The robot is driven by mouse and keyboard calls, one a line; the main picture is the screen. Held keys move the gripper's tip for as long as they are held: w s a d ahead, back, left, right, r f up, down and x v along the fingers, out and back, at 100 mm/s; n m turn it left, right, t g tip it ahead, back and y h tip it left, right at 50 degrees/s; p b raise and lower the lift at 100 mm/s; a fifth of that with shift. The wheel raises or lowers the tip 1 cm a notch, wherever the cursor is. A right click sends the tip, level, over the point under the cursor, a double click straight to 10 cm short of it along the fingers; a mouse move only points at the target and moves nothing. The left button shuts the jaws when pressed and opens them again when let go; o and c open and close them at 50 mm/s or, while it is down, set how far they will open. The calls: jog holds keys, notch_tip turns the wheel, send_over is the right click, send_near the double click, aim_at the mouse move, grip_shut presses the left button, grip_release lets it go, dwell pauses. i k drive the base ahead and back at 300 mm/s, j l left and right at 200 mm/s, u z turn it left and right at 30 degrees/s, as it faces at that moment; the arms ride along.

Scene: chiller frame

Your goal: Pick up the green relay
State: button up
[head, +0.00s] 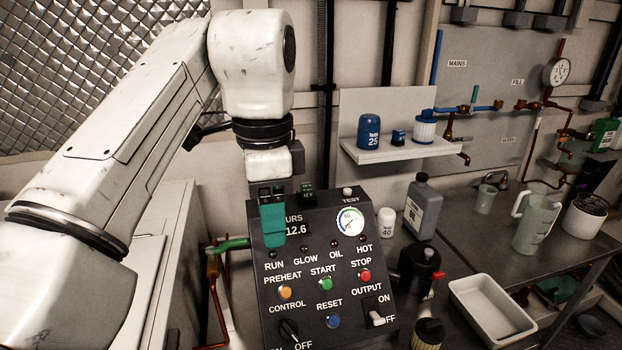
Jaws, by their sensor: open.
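The green relay (307,187) is a small dark green block with pale lettering, at the top edge of the black control panel (262,290) in the head view. Its lower part is hidden or blends into the dark panel. My gripper (272,236) hangs downward just left of the relay, with a teal finger in front of the panel's upper left. The near finger hides the other one, so the gap between them does not show. My gripper is open and appears apart from the relay.
The panel carries a gauge (350,221), buttons and switches. Right of it stand a white capped container (386,221), a grey bottle (423,212) and a dark container (419,265). A white tray (533,327) lies farther right. A wall shelf (375,154) holds blue containers.

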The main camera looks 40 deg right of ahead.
aim_at(306, 189)
jog(key=i+l, duration=0.3)
jog(key=l, duration=0.2)
jog(key=i+l, duration=0.35)
jog(key=l, duration=0.15)
